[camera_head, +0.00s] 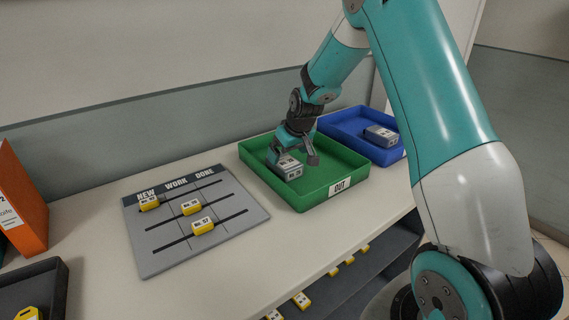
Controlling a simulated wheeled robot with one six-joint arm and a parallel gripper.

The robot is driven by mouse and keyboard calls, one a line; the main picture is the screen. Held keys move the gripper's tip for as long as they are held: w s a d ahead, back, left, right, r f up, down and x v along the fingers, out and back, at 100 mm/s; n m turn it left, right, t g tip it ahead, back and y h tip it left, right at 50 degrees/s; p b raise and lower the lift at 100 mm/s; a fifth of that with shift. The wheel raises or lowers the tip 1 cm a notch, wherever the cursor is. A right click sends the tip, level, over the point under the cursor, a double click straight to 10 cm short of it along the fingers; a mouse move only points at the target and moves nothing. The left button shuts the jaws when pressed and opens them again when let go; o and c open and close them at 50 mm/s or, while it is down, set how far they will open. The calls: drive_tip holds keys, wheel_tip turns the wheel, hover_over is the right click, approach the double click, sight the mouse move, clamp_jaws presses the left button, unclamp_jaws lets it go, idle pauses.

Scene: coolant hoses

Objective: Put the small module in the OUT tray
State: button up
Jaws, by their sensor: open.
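The small module (290,168) is a grey box with a pale marked face. It sits inside the green tray labelled OUT (342,187), in the tray's left half. My gripper (294,158) is open and low over the tray, its fingers around or just beside the module. The arm partly hides the module's top, and I cannot tell whether the fingers touch it.
A blue tray (340,122) behind the green one holds another grey module (381,136). An orange binder (22,200) and a dark tray (52,285) stand left. Bare counter lies in front.

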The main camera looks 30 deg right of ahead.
drive_tip(key=v, duration=0.7)
drive_tip(key=s+a+r+n+g+y, duration=0.1)
drive_tip(key=s+a+r, duration=0.1)
drive_tip(key=s+a, duration=0.35)
drive_tip(key=s+a+r+n+y, duration=0.1)
drive_tip(key=s+a+r, duration=0.2)
drive_tip(key=a, duration=0.5)
drive_tip(key=s+a+r+n+g, duration=0.1)
drive_tip(key=s+a, duration=0.3)
drive_tip(key=s, duration=0.3)
drive_tip(key=s+a+n+g+y, duration=0.1)
drive_tip(key=s+a, duration=0.3)
drive_tip(key=s, duration=0.4)
drive_tip(key=s+a+r+n+g+y, duration=0.1)
drive_tip(key=s+a, duration=0.3)
drive_tip(key=s, duration=0.4)
drive_tip(key=shift+a+r+n+g+b, duration=0.3)
drive_tip(key=shift+n, duration=0.6)
